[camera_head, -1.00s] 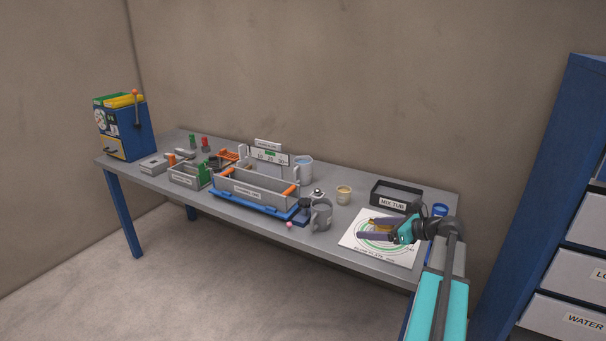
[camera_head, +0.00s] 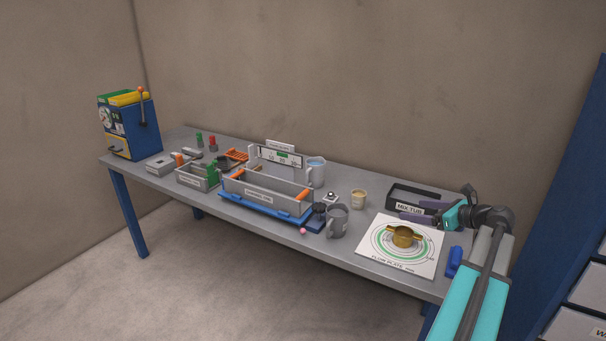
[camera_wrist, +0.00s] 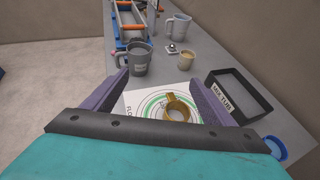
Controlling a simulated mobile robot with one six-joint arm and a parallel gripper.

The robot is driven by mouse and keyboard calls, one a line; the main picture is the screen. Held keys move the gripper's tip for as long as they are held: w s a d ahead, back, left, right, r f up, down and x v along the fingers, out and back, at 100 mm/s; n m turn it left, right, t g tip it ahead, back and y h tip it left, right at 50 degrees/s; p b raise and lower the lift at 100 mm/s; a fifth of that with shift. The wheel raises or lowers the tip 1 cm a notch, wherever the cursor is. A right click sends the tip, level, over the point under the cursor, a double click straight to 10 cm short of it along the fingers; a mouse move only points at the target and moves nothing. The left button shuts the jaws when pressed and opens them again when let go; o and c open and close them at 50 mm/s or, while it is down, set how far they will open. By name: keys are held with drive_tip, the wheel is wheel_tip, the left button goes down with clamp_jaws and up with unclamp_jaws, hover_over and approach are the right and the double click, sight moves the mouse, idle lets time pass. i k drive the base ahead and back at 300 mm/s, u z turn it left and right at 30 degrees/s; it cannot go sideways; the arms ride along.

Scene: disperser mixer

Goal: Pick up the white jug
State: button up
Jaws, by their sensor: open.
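The white jug (camera_head: 316,172) stands upright at the back of the table, behind the right end of the long grey tray, with blue showing inside its top. In the wrist view the white jug (camera_wrist: 180,27) is at the top, well ahead of my fingers, its handle to the left. My gripper (camera_head: 402,210) is open and empty, in front of the black mix tub in the head view. In the wrist view my gripper (camera_wrist: 158,82) shows its two purple fingers spread apart, with the flow plate in view between and below them. Nothing hides most of the jug.
A grey mug (camera_head: 338,221) stands nearer the front edge. A small beige cup (camera_head: 358,199) stands between jug and mix tub (camera_head: 410,193). A brass piece (camera_head: 403,237) sits on the white flow plate (camera_head: 375,252). The long tray (camera_head: 262,195) lies left of the grey mug.

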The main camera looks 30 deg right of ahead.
sight(316, 167)
drive_tip(key=i, duration=1.7)
drive_tip(key=z, duration=0.05)
